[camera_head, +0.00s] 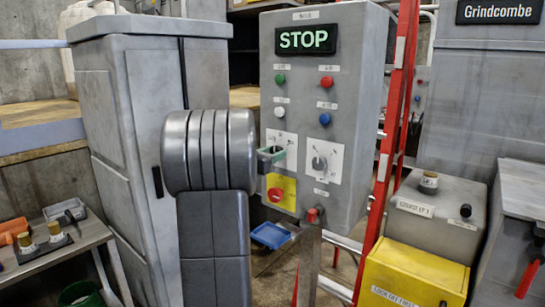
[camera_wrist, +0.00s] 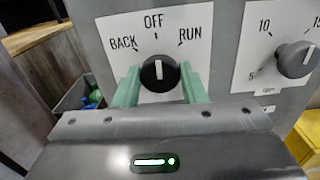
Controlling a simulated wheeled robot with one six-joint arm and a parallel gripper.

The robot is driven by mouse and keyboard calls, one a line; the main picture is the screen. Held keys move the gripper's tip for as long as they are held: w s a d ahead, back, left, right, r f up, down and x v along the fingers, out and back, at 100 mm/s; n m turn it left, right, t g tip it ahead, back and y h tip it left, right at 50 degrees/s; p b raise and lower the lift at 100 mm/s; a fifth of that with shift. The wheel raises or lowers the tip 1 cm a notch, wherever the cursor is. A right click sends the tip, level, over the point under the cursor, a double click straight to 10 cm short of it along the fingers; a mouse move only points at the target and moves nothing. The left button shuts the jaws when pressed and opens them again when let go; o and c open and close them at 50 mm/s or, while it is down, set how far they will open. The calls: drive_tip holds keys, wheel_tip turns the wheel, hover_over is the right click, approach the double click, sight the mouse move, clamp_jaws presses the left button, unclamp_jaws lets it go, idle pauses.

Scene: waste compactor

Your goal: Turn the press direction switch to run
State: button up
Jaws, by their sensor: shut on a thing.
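The press direction switch is a round black knob (camera_wrist: 160,74) on a white plate marked BACK, OFF and RUN. Its white pointer line stands nearly upright, towards OFF. My gripper (camera_wrist: 161,80) has its green fingers on either side of the knob and is shut on it. In the head view my gripper (camera_head: 270,154) is at the left plate of the grey control box (camera_head: 351,90), and the knob is hidden behind it. The display (camera_head: 305,39) at the top of the box reads STOP in green.
A numbered dial (camera_wrist: 295,59) sits just right of the switch; it also shows in the head view (camera_head: 319,163). Green, red, white and blue buttons are above. A red emergency button (camera_head: 275,194) on yellow is just below my gripper. A red ladder (camera_head: 393,130) stands at right.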

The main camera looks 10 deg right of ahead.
drive_tip(key=m+b, duration=0.9)
drive_tip(key=b, duration=0.5)
drive_tip(key=shift+f+b, duration=0.1)
drive_tip(key=shift+b, duration=0.2)
drive_tip(key=shift+m, duration=0.4)
drive_tip(key=o, duration=1)
drive_tip(key=b+v, duration=0.1)
drive_tip(key=v, duration=1.3)
drive_tip(key=shift+d, duration=0.1)
drive_tip(key=shift+w+d, duration=0.1)
